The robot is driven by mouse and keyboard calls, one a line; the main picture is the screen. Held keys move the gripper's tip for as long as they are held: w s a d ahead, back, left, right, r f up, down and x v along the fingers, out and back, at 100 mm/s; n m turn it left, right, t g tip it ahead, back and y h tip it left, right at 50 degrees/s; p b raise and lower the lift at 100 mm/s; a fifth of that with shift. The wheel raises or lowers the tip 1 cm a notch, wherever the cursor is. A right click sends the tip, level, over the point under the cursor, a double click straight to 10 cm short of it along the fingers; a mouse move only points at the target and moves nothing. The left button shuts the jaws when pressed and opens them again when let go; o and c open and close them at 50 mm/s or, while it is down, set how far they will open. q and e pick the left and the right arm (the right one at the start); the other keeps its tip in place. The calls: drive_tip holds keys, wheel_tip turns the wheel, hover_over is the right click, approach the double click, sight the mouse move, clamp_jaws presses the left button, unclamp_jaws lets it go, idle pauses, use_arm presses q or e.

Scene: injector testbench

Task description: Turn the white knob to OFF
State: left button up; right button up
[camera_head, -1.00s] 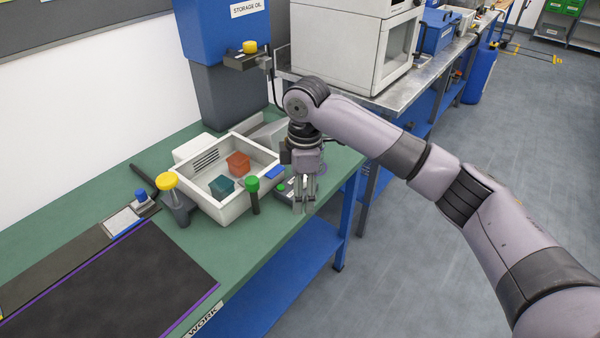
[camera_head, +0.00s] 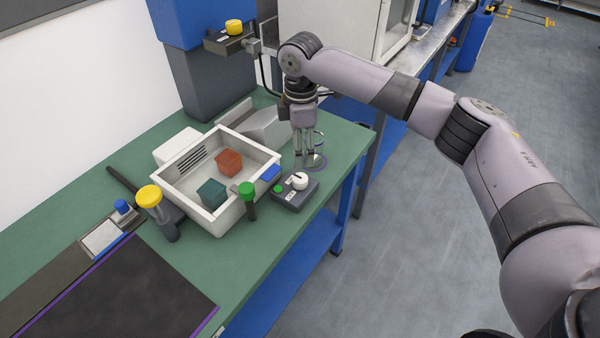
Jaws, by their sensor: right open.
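The white knob (camera_head: 299,180) sits on top of a small dark grey box (camera_head: 291,197) near the right front edge of the green bench. The box also has a green button (camera_head: 278,188) and a small label; I cannot read the knob's setting. My right gripper (camera_head: 305,163) points down with its fingers open and empty, just behind and slightly above the knob in the picture. It appears apart from the knob. My left gripper is not in view.
A white bin (camera_head: 222,210) with a red block (camera_head: 229,162) and a teal block (camera_head: 211,193) stands left of the box. A green-capped item (camera_head: 247,197) stands between them. A clear ring-based object (camera_head: 316,160) is close to my right gripper.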

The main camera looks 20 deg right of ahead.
sight(300, 177)
wheel_tip(300, 177, down, 10)
drive_tip(key=shift+w+r+p, duration=0.15)
drive_tip(key=shift+r+p, duration=0.1)
drive_tip(key=shift+p, duration=0.25)
drive_tip(key=shift+f, duration=0.45)
drive_tip(key=c, duration=1.2)
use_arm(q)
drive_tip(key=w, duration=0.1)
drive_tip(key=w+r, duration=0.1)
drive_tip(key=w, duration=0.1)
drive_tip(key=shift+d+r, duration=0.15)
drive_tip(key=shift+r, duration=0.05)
use_arm(e)
drive_tip(key=shift+o, duration=0.2)
